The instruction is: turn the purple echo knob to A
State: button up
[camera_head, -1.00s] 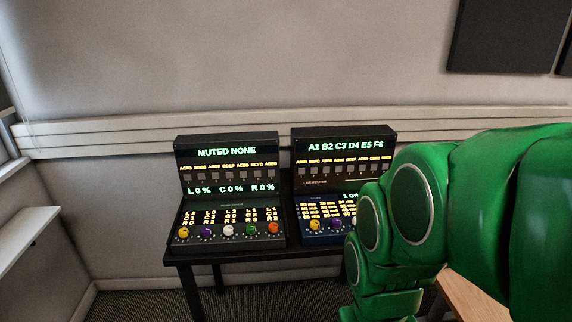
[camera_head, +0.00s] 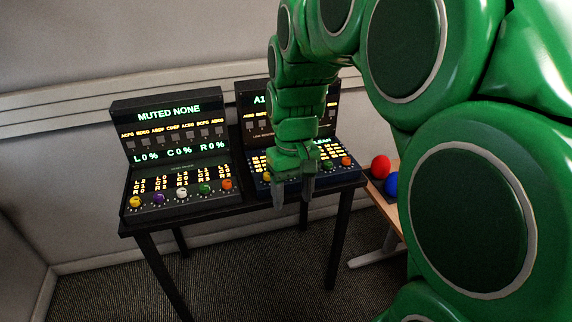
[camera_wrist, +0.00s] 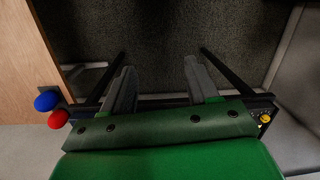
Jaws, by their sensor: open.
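The left console has a purple knob (camera_head: 159,199) in its bottom row, between a yellow and a white knob. The right console (camera_head: 259,188) has a matching row, but my gripper hides the place between its yellow knob (camera_head: 266,176) and green knob (camera_head: 327,165). No echo label is readable, so I cannot tell which console has the echo knob. My gripper (camera_head: 293,197) is open, pointing down in front of the right console.
Both consoles stand on a black table (camera_head: 215,215) against the wall. The left screen (camera_head: 168,112) reads MUTED NONE. Carpet is clear in front.

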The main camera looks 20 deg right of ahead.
jog(key=shift+n+t, duration=0.6)
jog(key=shift+n, duration=0.2)
jog(key=w+d+f, duration=0.3)
jog(key=w, duration=0.7)
jog(key=w+d+f, duration=0.3)
jog(key=w+f, duration=0.1)
jog(key=w, duration=0.6)
jog(key=w+d+f, duration=0.3)
jog(key=w+f, duration=0.1)
jog(key=w, duration=0.7)
jog(key=shift+d, duration=0.2)
jog(key=shift+w+d+f, duration=0.15)
jog(key=shift+w+f, duration=0.15)
jog(key=shift+f, duration=0.1)
jog(key=shift+a+f, duration=0.2)
jog(key=shift+f, duration=3.55)
jog(key=c, duration=1)
